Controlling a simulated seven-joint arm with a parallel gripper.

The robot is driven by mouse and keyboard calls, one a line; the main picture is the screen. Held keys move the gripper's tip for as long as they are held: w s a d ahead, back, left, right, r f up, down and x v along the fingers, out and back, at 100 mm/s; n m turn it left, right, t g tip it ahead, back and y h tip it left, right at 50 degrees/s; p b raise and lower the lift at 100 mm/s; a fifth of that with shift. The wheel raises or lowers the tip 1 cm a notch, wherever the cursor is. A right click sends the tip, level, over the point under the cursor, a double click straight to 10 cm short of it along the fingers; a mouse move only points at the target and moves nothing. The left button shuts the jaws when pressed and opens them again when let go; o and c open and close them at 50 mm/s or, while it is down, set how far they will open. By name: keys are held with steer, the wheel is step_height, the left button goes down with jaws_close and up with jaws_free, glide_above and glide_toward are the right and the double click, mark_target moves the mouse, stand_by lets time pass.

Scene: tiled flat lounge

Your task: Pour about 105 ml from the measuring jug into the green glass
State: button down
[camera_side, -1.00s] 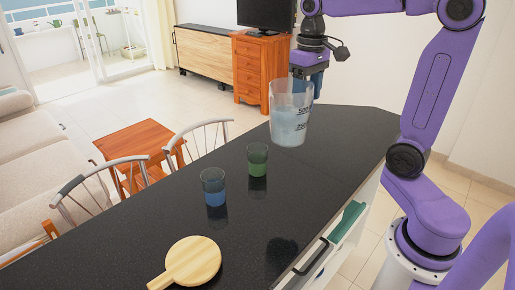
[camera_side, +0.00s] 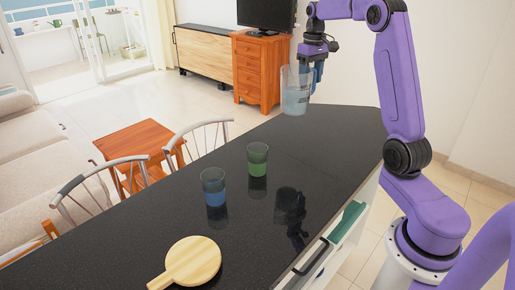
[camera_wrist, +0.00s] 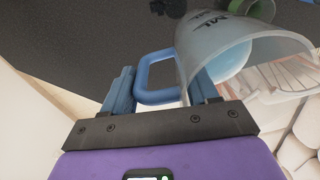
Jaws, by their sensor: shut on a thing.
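The clear measuring jug (camera_side: 296,92) hangs upright above the far part of the black counter, with pale liquid in it. My gripper (camera_side: 316,72) is shut on the jug's blue handle, which shows between the fingers in the wrist view (camera_wrist: 157,78). The wrist view also shows the jug's open rim and the ML marking on its wall (camera_wrist: 215,45). The green glass (camera_side: 257,159) stands upright on the counter, nearer the camera and left of the jug, well apart from it. A green rim (camera_wrist: 262,8) shows partly behind the jug in the wrist view.
A glass with a blue lower part (camera_side: 214,187) stands left of the green glass. A round wooden board (camera_side: 193,261) lies at the near end of the black counter (camera_side: 330,150). Chairs line the counter's left edge. The counter right of the glasses is clear.

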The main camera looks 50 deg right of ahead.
mark_target(285, 104)
step_height(285, 104, down, 17)
steer(key=shift+d, duration=0.45)
steer(key=shift+r, duration=0.15)
steer(key=a+r+h, duration=0.1)
steer(key=a+h, duration=0.1)
steer(key=w+a+r+g+h, duration=0.1)
steer(key=a+r+h, duration=0.1)
steer(key=a+h, duration=0.1)
steer(key=a+r+h, duration=0.2)
steer(key=shift+w+a+r+h, duration=0.15)
steer(key=shift+w+a+h, duration=0.05)
steer(key=shift+h, duration=0.1)
stand_by(0.8)
steer(key=shift+w+a+r+g+h+p, duration=0.1)
steer(key=shift+a+r+g+h+p, duration=0.15)
steer(key=shift+a+r+h, duration=0.4)
steer(key=shift+w+a+r+g+h+p, duration=0.1)
steer(key=shift+a+r+g+h+p, duration=0.2)
steer(key=shift+r+h, duration=0.5)
stand_by(3.4)
